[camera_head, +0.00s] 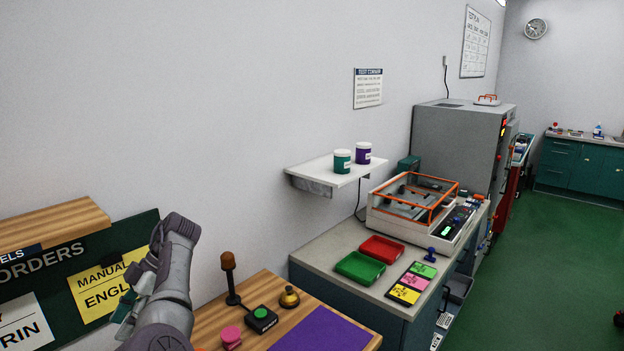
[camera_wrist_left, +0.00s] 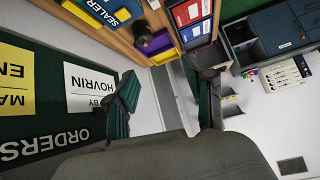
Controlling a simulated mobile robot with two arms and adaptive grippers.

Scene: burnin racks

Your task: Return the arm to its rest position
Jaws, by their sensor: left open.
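My left arm rises from the bottom of the head view, bent at a grey joint. My left gripper (camera_head: 128,305) is partly hidden behind the arm there, in front of a dark green board (camera_head: 40,277) on the wall. In the left wrist view my left gripper (camera_wrist_left: 166,103) is open, its two green-padded fingers wide apart with nothing between them. My right gripper is in neither view.
A wooden bench (camera_head: 215,318) holds a brown-topped post (camera_head: 229,278), a green button box (camera_head: 262,318), a brass bell (camera_head: 289,297) and a purple mat (camera_head: 325,332). Right of it, a counter (camera_head: 330,243) carries red (camera_head: 382,248) and green (camera_head: 360,267) trays. A wall shelf (camera_head: 325,172) holds two jars.

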